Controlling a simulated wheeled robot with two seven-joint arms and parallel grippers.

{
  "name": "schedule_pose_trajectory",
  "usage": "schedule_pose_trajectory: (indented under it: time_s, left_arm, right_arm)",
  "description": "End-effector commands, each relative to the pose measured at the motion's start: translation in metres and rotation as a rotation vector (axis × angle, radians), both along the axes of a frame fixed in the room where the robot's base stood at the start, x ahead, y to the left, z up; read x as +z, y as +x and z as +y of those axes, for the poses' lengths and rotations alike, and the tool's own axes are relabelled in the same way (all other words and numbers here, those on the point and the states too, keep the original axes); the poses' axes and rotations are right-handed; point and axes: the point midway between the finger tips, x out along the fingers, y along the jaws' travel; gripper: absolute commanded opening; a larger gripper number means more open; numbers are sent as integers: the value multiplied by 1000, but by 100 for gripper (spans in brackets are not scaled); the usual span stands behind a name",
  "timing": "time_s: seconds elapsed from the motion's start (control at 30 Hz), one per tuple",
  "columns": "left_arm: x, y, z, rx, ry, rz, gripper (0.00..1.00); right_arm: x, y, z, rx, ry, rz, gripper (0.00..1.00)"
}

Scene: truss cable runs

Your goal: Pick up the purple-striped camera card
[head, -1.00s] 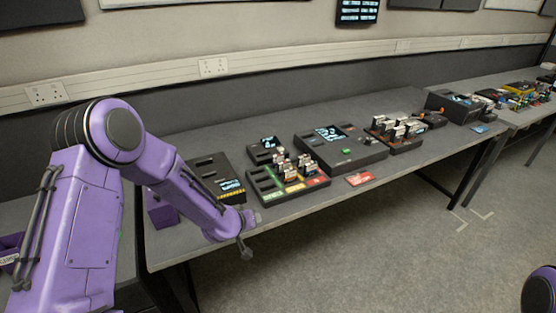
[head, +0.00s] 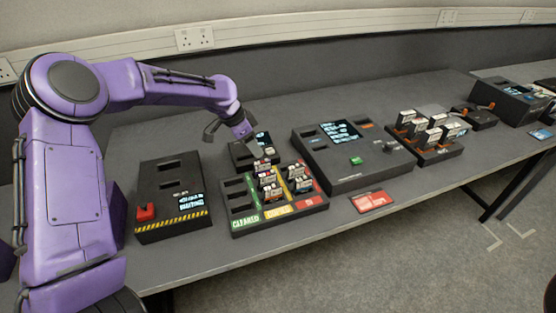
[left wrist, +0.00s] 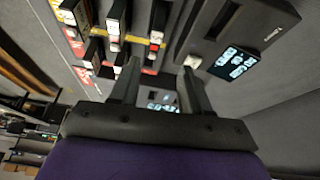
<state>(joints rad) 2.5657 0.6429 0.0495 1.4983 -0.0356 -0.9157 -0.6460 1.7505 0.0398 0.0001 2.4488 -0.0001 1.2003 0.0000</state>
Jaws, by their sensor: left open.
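Several small camera cards (head: 268,178) stand upright in the slots of a black sorting tray (head: 238,210) with green, yellow and red strips. Some card edges look pinkish or purple, but I cannot tell for certain which card is purple-striped. My left gripper (head: 229,131) is open and empty, above and behind the tray, near a small black reader (head: 238,155) with a screen. In the left wrist view, its two fingers (left wrist: 162,72) are apart, with cards (left wrist: 122,52) beyond them at the upper left. My right gripper is not in view.
A black box (head: 165,215) with a red button stands left of the tray. A larger console (head: 340,178) stands to the right, and a red card (head: 370,202) lies in front. Another rack of cards (head: 430,150) is farther right. The bench's front strip is mostly clear.

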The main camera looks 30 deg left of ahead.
Motion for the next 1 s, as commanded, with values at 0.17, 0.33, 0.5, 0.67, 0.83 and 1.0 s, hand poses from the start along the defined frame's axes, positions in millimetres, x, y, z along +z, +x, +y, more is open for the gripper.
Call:
schedule_pose_trajectory:
  time_s: [0.17, 0.33, 0.5, 0.67, 0.83, 1.0]
  left_arm:
    - [-5, -10, 4, -46, 16, 5, 47]
    - [-30, -10, -2, -41, 15, -2, 47]
    - [-53, 3, -11, -42, 17, 10, 47]
    - [-84, 16, -22, -42, 17, 15, 47]
    - [-94, 20, -25, -44, 16, 13, 47]
    - [-94, 20, -24, -44, 17, 14, 34]
  right_arm:
    - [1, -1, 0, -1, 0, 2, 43]
    - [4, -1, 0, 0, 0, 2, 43]
    - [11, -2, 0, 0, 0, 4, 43]
    - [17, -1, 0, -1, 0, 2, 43]
    - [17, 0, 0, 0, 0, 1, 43]
    - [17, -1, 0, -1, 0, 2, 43]
